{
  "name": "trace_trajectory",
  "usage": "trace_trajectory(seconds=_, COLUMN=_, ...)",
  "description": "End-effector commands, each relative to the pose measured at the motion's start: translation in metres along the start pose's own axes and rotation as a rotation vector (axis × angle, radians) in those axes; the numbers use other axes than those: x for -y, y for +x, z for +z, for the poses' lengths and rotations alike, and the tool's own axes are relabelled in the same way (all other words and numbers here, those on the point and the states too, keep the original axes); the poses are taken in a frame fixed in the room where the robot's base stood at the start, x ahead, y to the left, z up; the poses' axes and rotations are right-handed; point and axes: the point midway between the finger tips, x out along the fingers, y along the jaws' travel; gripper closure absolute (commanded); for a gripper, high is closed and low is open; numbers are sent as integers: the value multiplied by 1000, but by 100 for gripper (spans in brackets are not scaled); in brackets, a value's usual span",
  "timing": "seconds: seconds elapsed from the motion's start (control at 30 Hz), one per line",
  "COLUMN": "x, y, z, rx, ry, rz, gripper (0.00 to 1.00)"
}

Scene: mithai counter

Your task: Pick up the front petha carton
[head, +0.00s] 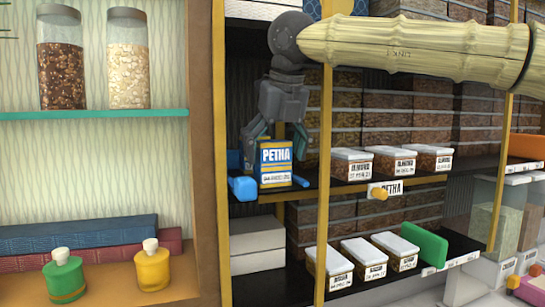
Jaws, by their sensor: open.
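The front petha carton (275,164) is a blue and yellow box with a white PETHA label. It stands upright at the left end of the middle shelf, beside the yellow post. My gripper (273,147) points down over it from above. Its fingers are spread, one at the carton's left side and one at its right upper edge. I cannot tell whether either finger touches the carton. Whatever is behind the carton is mostly hidden.
A blue block (242,188) sits at the carton's lower left. White-lidded boxes (353,165) stand to the right, past a yellow post (324,180). A petha shelf tag (388,188) hangs on the shelf edge. More lidded boxes (361,257) and a green block (427,246) are below.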

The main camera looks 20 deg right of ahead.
Motion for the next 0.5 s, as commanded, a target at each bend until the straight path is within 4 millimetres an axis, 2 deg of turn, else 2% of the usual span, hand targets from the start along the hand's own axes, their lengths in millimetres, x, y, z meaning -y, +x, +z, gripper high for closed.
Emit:
trace_trajectory(seconds=0.23, x=-1, y=24, z=-1, rx=-1, ry=0, rz=0, gripper=12)
trace_trajectory(seconds=0.5, x=-1, y=29, z=-1, rx=1, ry=0, rz=0, gripper=12)
